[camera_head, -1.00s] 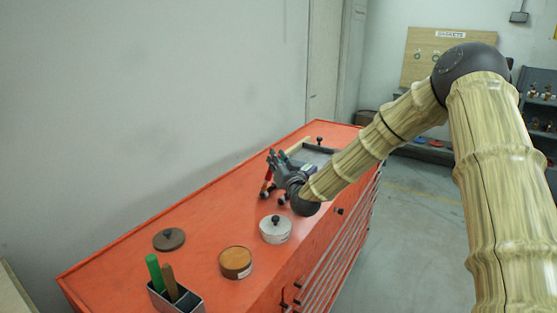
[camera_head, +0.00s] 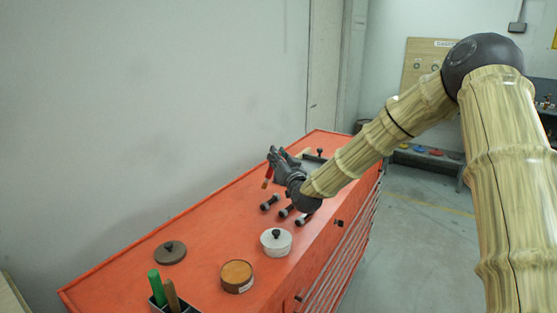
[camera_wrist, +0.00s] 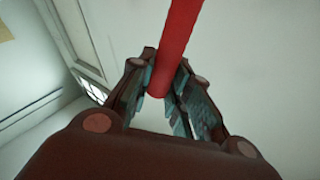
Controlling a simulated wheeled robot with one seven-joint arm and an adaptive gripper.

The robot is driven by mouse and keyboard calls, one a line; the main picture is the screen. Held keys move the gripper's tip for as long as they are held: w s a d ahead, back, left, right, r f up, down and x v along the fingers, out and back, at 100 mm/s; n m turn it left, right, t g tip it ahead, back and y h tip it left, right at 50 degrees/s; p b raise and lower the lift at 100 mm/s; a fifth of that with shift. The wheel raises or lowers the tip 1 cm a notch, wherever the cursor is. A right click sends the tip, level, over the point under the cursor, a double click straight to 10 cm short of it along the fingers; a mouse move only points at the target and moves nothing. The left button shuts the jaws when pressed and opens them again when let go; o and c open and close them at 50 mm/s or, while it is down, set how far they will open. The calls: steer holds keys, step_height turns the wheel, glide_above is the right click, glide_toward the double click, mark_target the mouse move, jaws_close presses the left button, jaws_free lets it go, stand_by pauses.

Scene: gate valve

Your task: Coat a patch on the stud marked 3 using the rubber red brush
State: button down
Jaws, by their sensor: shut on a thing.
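My gripper (camera_head: 280,160) is shut on the red brush (camera_head: 268,174) and holds it above the orange bench top, bristle end down. The brush's red handle (camera_wrist: 178,45) runs up between the fingers in the wrist view. Below and in front of the gripper are dark studs lying on the bench: a left one (camera_head: 270,202), a middle one (camera_head: 286,211) and a right one (camera_head: 304,219). Their number marks are too small to read. The brush tip is apart from the studs, above and beyond them.
An open tin of brown paste (camera_head: 237,277) stands at the front, with a brown knobbed lid (camera_head: 170,253) to its left. A holder (camera_head: 180,305) with green and brown handles is at the near edge. A grey tray (camera_head: 318,157) lies behind the gripper.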

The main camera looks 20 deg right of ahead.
steer(key=shift+r+p, duration=0.35)
steer(key=shift+r, duration=1.15)
steer(key=shift+f, duration=0.15)
steer(key=shift+a+f+b, duration=0.15)
steer(key=shift+f+b, duration=0.7)
steer(key=shift+f, duration=0.15)
steer(key=shift+s, duration=0.1)
